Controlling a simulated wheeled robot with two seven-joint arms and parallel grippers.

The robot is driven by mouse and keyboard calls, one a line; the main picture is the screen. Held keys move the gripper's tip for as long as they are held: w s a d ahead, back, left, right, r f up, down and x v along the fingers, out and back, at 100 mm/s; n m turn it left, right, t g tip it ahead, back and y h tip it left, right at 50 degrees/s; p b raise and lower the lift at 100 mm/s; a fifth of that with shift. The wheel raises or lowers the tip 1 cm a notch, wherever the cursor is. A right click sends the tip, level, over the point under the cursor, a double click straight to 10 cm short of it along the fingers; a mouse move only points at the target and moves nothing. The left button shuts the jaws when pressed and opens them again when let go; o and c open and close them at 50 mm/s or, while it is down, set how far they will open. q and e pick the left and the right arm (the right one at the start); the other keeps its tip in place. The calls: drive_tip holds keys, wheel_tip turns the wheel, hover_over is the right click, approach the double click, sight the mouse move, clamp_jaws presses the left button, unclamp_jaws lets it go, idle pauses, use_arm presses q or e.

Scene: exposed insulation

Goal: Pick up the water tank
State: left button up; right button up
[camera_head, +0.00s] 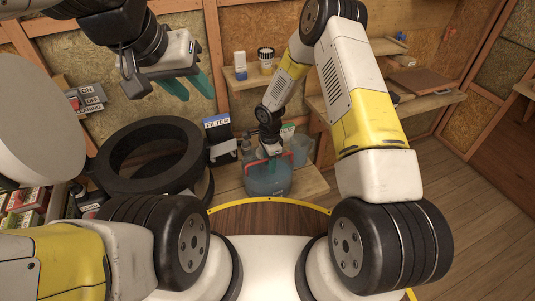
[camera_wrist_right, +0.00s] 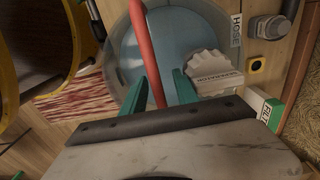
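The water tank (camera_head: 268,182) is a round, translucent blue container with a red handle, standing on a low wooden surface ahead. In the right wrist view the tank (camera_wrist_right: 185,35) fills the upper middle. Its red handle (camera_wrist_right: 147,50) runs down between the green fingers of my right gripper (camera_wrist_right: 160,92). These fingers are apart, with gaps visible beside the handle. In the head view my right gripper (camera_head: 270,152) is just over the tank, its fingertips partly hidden. A white ridged cap (camera_wrist_right: 212,73) sits beside the right finger. My left gripper (camera_head: 188,86) is open, empty and raised at upper left.
A large black ring (camera_head: 113,168) stands left of the tank, with a box marked FILTER (camera_head: 217,122) between. A clear cup (camera_head: 299,150) is close behind the tank at right. A shelf (camera_head: 250,78) holds small containers. Wooden floor is free at right.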

drive_tip(key=shift+f, duration=0.15)
clamp_jaws()
idle(1.3)
drive_tip(key=shift+w, duration=0.15)
